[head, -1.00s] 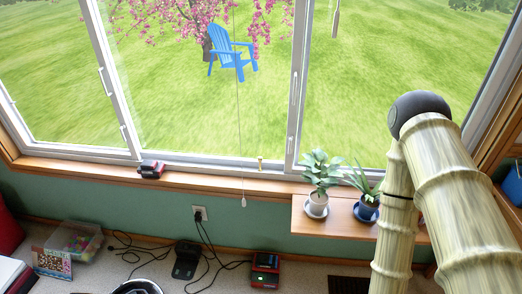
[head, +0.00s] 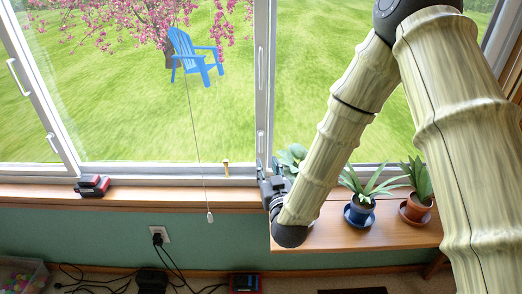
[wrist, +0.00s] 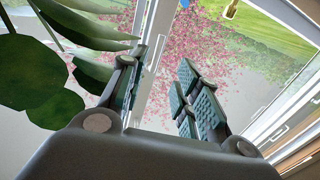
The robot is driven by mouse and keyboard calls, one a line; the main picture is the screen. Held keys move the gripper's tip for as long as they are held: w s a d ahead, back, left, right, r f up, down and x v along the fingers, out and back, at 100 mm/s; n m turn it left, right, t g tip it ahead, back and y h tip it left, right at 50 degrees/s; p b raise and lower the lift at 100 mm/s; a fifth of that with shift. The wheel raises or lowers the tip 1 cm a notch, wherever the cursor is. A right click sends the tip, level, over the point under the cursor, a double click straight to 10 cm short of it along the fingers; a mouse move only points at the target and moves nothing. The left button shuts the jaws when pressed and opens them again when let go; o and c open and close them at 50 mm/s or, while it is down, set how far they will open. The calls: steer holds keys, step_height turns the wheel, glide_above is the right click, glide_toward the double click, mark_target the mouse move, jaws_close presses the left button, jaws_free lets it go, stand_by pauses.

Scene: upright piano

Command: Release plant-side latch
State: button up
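The window's upright frame beside the plants carries a slim pale latch (head: 261,140) low down, in the head view. A similar handle (head: 260,60) sits higher on the same frame. My gripper (head: 264,174) is just below and beside the lower latch, close to the sill; any contact cannot be told. In the wrist view its two green-padded fingers (wrist: 165,75) stand apart with nothing between them. A pale handle-like outline (wrist: 278,133) shows on the frame to their right. Which latch it is cannot be told.
A leafy plant (head: 291,158) is partly hidden behind my arm, its leaves (wrist: 45,95) close left of the fingers. Two more potted plants (head: 362,208) (head: 417,208) stand on the wooden shelf (head: 340,238). A pull cord (head: 209,217) hangs left of my gripper.

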mark_target(261, 147)
steer(key=w, duration=0.3)
steer(key=w+a, duration=0.1)
steer(key=w, duration=0.6)
steer(key=shift+w+a, duration=0.15)
steer(key=shift+a, duration=0.25)
steer(key=shift+c, duration=0.2)
jaws_close()
